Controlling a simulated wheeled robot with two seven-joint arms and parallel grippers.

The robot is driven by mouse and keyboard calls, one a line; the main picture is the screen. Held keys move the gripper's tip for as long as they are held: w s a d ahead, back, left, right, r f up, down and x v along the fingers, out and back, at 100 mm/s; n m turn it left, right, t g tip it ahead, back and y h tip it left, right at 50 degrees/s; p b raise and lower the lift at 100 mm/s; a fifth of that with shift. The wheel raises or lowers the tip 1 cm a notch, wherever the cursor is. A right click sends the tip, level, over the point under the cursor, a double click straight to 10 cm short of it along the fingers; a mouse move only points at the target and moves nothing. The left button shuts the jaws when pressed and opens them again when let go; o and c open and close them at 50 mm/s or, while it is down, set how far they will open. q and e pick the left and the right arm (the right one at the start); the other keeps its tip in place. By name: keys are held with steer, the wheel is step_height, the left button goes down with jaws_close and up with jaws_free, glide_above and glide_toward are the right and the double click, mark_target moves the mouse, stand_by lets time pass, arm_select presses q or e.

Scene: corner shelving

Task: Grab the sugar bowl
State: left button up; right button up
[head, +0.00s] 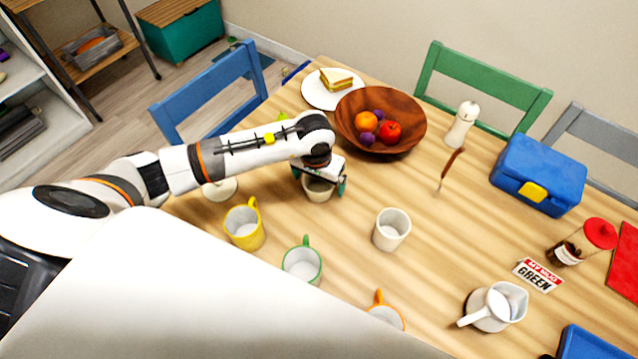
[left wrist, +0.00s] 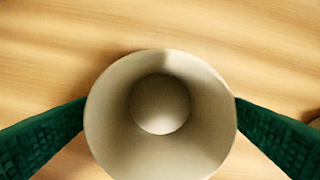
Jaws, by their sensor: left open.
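A beige, round, handleless vessel (head: 318,191) stands on the table under my left gripper; it looks like a sugar bowl, but I cannot be sure. In the left wrist view the vessel (left wrist: 160,105) is seen from above, its wide mouth open and its inside apparently empty. My left gripper (head: 320,178) is open around it, with one green finger on each side. In the left wrist view the fingers come close to the rim on both sides; I cannot tell whether they touch it. A similar white handleless cup (head: 391,229) stands to the right. My right gripper is out of view.
A wooden fruit bowl (head: 408,104) stands just behind my left gripper. A yellow mug (head: 244,226), a green-rimmed mug (head: 302,262) and an orange-handled mug (head: 386,313) stand in front. A white jug (head: 497,305) and blue lunch box (head: 538,175) are at right.

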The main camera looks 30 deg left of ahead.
arm_select(q)
steer(key=c, duration=1.2)
